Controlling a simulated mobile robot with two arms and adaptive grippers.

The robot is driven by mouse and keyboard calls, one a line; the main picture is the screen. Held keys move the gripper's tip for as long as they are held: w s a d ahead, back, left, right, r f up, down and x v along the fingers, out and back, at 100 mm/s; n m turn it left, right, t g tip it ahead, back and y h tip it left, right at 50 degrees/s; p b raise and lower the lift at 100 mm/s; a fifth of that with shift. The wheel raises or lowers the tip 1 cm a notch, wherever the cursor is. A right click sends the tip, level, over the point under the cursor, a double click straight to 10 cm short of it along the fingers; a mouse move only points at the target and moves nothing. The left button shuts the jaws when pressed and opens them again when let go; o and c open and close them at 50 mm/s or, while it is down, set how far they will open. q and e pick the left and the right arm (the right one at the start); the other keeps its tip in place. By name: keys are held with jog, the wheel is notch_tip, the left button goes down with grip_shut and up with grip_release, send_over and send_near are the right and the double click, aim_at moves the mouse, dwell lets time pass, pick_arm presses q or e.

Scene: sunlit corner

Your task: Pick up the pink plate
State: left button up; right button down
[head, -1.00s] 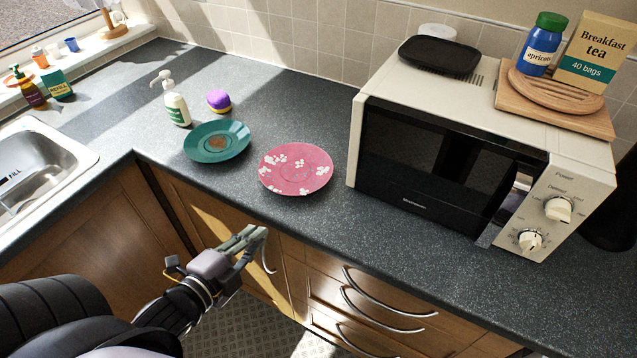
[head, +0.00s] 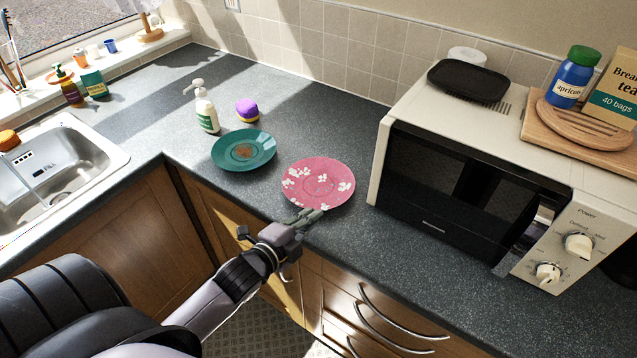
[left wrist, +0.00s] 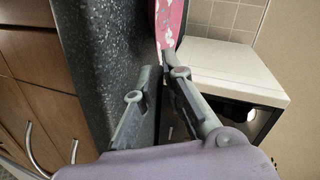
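The pink plate (head: 318,182) with white flower shapes lies flat on the dark counter, between the green plate and the microwave in the head view. My left gripper (head: 310,214) is at the plate's near rim, over the counter's front edge. In the left wrist view, the two fingers (left wrist: 159,66) stand apart with a narrow gap at the tips. The pink plate (left wrist: 173,22) shows just beyond the tips, its rim in line with the gap. I cannot tell whether a finger touches it. My right gripper is not in view.
The green plate (head: 243,151) is left of the pink one. A soap bottle (head: 206,108) and a purple-and-yellow sponge (head: 247,110) stand behind it. The microwave (head: 440,190) bounds the right side. A sink (head: 55,175) is at the left.

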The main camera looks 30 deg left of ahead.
aim_at(322, 218)
pick_arm(q)
jog(key=shift+w+p, duration=0.3)
jog(key=shift+w, duration=0.25)
jog(key=p+x, duration=0.1)
jog(key=x, duration=0.2)
jog(key=shift+w+d+f, duration=0.15)
jog(key=shift+w+f, duration=0.2)
jog(key=shift+w, duration=0.25)
jog(key=shift+s, duration=0.1)
jog(key=shift+c, duration=0.5)
grip_shut()
jog(key=shift+r, duration=0.2)
